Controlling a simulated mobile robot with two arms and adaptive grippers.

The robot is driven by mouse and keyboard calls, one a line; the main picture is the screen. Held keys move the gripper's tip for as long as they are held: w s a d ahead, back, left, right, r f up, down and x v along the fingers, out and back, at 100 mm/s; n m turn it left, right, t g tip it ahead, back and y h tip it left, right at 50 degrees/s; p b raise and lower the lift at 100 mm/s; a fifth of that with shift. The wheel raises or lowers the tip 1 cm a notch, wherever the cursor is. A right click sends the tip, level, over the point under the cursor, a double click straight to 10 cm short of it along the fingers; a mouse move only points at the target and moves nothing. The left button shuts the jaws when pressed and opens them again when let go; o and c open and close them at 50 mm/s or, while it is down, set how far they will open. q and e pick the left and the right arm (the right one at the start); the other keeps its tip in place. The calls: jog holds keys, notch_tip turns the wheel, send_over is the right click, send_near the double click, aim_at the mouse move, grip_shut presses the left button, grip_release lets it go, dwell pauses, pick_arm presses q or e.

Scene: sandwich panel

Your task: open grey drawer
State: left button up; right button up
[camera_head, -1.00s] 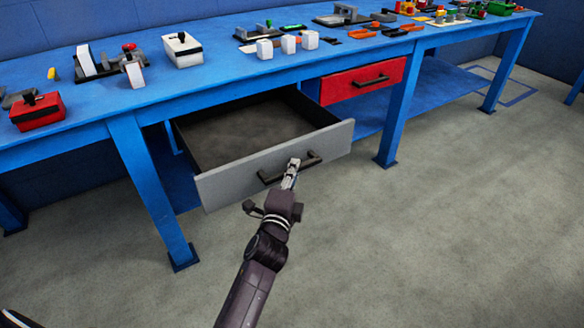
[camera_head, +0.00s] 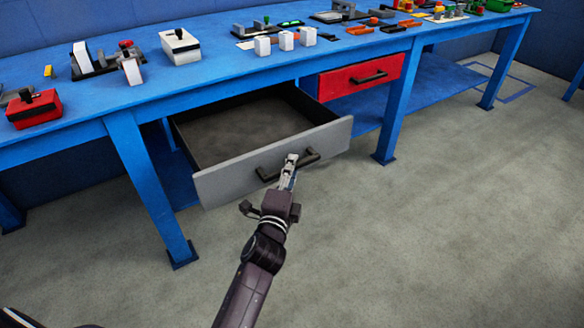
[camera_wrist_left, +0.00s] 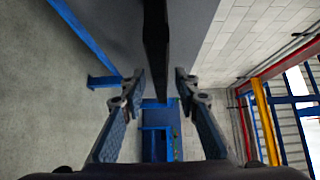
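The grey drawer (camera_head: 230,182) is pulled far out from under the blue bench in the head view, and its dark inside is empty. Its black handle (camera_head: 314,157) is on the front panel. My left gripper (camera_head: 291,159) is at the handle, reaching up from below in the picture. In the left wrist view, the handle (camera_wrist_left: 156,35) runs between the two fingers of my left gripper (camera_wrist_left: 161,77). The fingers stand apart, with gaps visible beside the bar. The grey drawer front (camera_wrist_left: 190,25) shows behind it. My right gripper is not in view.
A red drawer (camera_head: 335,84) to the right is shut. The blue bench (camera_head: 215,75) carries several small items, including white blocks (camera_head: 285,41) and a red box (camera_head: 35,108). Bench legs (camera_head: 150,190) stand on both sides of the grey drawer. The floor in front is clear.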

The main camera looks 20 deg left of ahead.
pick_arm(q)
jog(key=s, duration=0.6)
jog(key=shift+s+d, duration=0.25)
jog(key=shift+d, duration=0.2)
